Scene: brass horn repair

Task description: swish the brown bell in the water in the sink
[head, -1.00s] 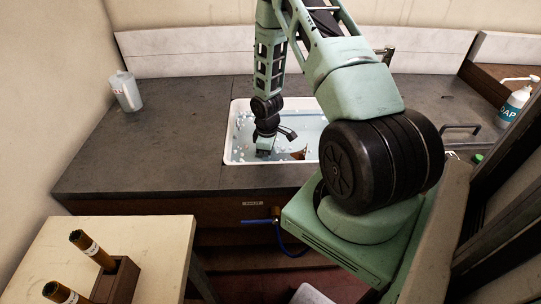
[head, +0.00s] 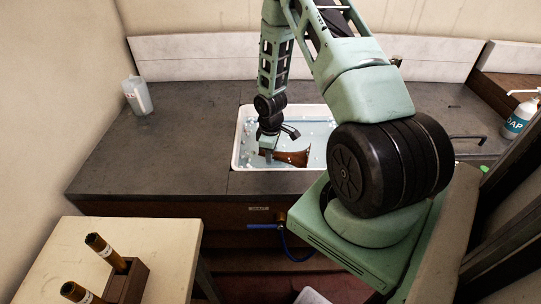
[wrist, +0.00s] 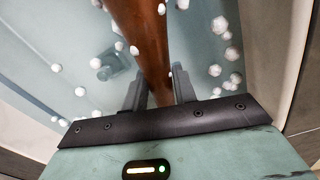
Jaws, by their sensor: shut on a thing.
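The brown bell (head: 290,158) lies low in the white sink (head: 236,158), in bluish water dotted with white foam. Its wide end points right in the head view. My gripper (head: 265,152) reaches down into the sink and is shut on the bell's narrow part. In the wrist view the bell (wrist: 146,38) runs from the top edge down between the two fingers of my gripper (wrist: 160,92). The bell's far end is out of that view. I cannot tell how much of the bell is under water.
A dark counter (head: 160,150) surrounds the sink, clear on the left. A pale jug (head: 138,96) stands at its back left. A soap bottle (head: 519,118) is at right. A pale table (head: 165,240) in front holds a wooden block (head: 128,282) with two labelled tubes.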

